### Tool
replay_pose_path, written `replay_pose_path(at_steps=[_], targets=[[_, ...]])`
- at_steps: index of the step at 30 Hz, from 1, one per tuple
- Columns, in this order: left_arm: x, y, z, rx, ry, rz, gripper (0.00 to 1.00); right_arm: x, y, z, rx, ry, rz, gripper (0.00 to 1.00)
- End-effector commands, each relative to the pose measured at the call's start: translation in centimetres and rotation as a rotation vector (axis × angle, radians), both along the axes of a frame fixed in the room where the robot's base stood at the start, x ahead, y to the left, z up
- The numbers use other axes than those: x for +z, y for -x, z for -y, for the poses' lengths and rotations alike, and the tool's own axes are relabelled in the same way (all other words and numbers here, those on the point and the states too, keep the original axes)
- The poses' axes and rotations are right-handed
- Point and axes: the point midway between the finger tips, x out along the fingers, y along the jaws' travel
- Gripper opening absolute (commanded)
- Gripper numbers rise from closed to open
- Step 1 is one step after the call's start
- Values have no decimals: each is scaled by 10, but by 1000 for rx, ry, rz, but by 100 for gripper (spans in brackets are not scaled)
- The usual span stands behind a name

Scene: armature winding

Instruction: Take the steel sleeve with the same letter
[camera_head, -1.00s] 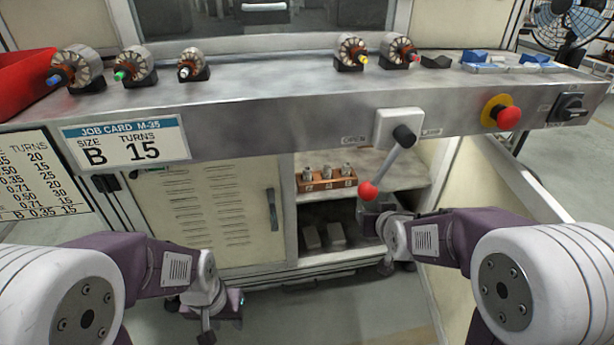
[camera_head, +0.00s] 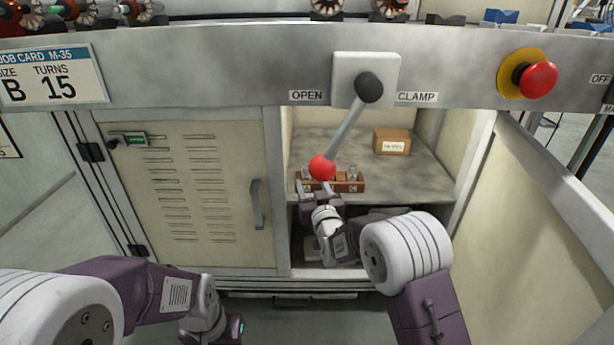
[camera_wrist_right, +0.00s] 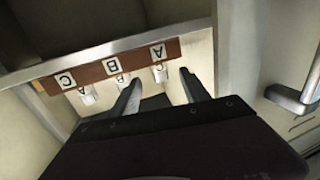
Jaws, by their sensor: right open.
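The job card (camera_head: 45,80) reads size B, 15 turns. A brown wooden rack (camera_head: 350,186) stands on the shelf in the open cabinet bay, partly hidden by the lever and my right arm. In the right wrist view the rack (camera_wrist_right: 95,72) carries labels C, B and A, upside down. Beside them are the steel sleeves: C (camera_wrist_right: 88,96), B (camera_wrist_right: 121,80) and A (camera_wrist_right: 160,73). My right gripper (camera_wrist_right: 160,92) is open and empty, its fingers pointing at the rack around the A and B end. My left gripper (camera_head: 222,328) is low before the cabinet; its jaws are unclear.
A lever with a red ball (camera_head: 322,167) hangs from the bench front, close above my right gripper. A cardboard box (camera_head: 391,141) sits deeper on the shelf. The closed cabinet door (camera_head: 190,200) is left; an open door panel (camera_head: 560,210) stands right.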

Motion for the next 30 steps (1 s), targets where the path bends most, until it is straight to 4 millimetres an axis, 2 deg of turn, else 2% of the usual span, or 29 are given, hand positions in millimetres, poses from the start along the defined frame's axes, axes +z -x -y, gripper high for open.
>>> replay_pose_path(at_steps=[1,2,5,10,14,15,18,22,29,30], targets=[[19,0,0,0,0,0,36,9,-7,-1,-1,1,-3,54],[23,0,0,0,0,0,36,9,-11,-2,-1,0,-2,54],[31,0,0,0,0,1,36,6,-20,-4,-1,0,-2,54],[32,0,0,0,0,0,36,2,-24,-5,-1,0,-1,54],[60,0,0,0,0,0,36,9,-37,-7,-2,0,-3,54],[46,-1,0,0,0,2,36,-2,-44,-8,-2,-1,2,54],[32,0,0,0,0,-1,36,-6,-61,-12,-2,-2,3,54],[28,0,0,0,0,-1,36,-3,-72,-14,-2,-1,1,54],[29,0,0,0,0,0,36,-1,-73,-15,-2,0,0,54],[29,0,0,0,0,0,36,-1,-73,-15,-2,0,0,45]])
